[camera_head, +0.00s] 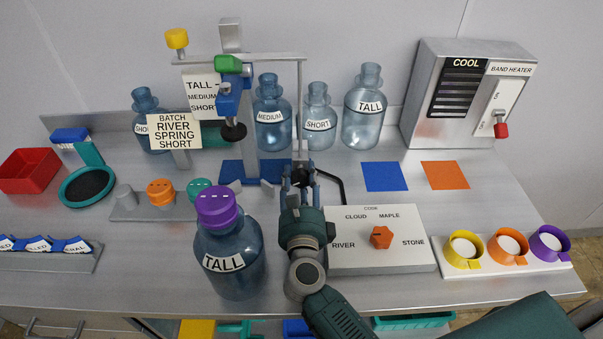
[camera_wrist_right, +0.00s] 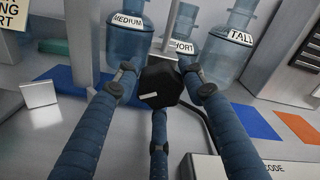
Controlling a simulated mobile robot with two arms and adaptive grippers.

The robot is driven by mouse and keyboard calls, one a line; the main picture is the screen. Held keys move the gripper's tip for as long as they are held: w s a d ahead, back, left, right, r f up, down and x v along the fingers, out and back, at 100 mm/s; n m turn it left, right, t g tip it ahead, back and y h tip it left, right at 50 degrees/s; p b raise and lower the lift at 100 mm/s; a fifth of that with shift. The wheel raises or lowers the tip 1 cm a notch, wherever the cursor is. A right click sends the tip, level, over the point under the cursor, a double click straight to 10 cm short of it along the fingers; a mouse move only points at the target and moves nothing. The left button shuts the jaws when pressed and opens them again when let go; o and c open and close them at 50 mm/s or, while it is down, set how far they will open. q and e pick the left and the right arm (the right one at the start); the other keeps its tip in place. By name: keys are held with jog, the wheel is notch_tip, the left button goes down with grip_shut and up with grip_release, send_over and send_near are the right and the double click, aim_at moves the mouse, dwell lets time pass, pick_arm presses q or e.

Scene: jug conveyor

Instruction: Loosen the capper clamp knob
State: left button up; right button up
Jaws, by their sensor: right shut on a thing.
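My right gripper (camera_head: 298,176) reaches to the capper stand near the middle of the bench. In the right wrist view its fingers (camera_wrist_right: 160,88) are closed around a black faceted knob (camera_wrist_right: 162,86), which has a small white mark on its face. In the head view that knob is mostly hidden by the gripper. The capper has a blue base (camera_head: 240,172), a grey frame, a green block (camera_head: 228,64) and a blue head (camera_head: 232,98) with a black round pad (camera_head: 233,132) below. My left gripper is not in view.
A tall purple-capped jug (camera_head: 232,262) stands close left of my right arm. The code panel (camera_head: 385,258) with an orange dial (camera_head: 381,237) is to the right. Several blue jugs stand behind. Blue (camera_head: 384,177) and orange (camera_head: 446,175) squares mark clear bench at the right.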

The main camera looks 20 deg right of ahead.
jog(key=shift+w+a+r, duration=0.15)
jog(key=shift+r, duration=0.4)
jog(key=o, duration=1)
jog(key=shift+o, duration=0.8)
jog(key=shift+a+f, duration=0.15)
jog(key=shift+f, duration=0.05)
jog(key=shift+f, duration=0.1)
jog(key=shift+s, duration=0.4)
jog(key=v, duration=1.1)
jog(key=shift+s+a, duration=0.1)
jog(key=shift+a, duration=0.05)
